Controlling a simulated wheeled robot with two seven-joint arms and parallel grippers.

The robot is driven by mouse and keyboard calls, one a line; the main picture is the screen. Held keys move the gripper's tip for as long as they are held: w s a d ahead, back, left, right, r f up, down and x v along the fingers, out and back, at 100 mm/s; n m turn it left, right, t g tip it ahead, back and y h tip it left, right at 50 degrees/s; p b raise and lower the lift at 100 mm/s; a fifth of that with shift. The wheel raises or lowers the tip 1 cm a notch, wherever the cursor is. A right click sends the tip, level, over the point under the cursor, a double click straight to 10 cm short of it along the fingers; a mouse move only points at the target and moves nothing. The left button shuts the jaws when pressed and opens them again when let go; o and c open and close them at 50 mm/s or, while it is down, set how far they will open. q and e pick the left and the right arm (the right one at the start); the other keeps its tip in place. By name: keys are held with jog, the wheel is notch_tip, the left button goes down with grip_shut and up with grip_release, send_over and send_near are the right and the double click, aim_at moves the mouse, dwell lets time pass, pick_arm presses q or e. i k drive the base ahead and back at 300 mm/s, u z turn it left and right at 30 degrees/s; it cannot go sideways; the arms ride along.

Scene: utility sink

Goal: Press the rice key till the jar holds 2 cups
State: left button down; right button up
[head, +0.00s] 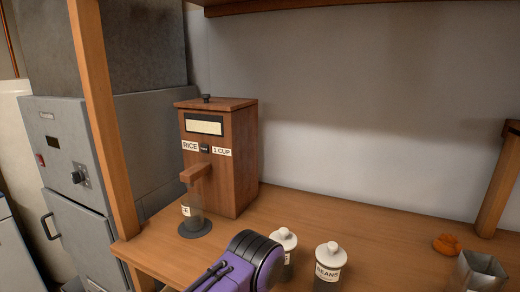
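The wooden rice dispenser (232,170) stands upright on the wooden counter. Its front has a pale window, a RICE label (190,146), a small dark key (205,148) and a 1 CUP label (221,152). A wooden spout (195,172) sticks out below. A clear jar (195,226) with a partly visible label stands under the spout on a dark round base (194,231). I cannot make out how much it holds. A purple and black part of my arm reaches up from the bottom edge, in front of the dispenser. No fingertips of either gripper show.
A lidded jar labelled BEANS (328,272) and another white-lidded jar (285,243) stand at the front, close to my arm. An orange lump (447,244) and a metal container (480,272) are at the right. Wooden posts frame the counter. Its back middle is clear.

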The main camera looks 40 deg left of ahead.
aim_at(204, 148)
jog(key=z, duration=1.65)
jog(key=k, duration=1.15)
jog(key=u, duration=1.9)
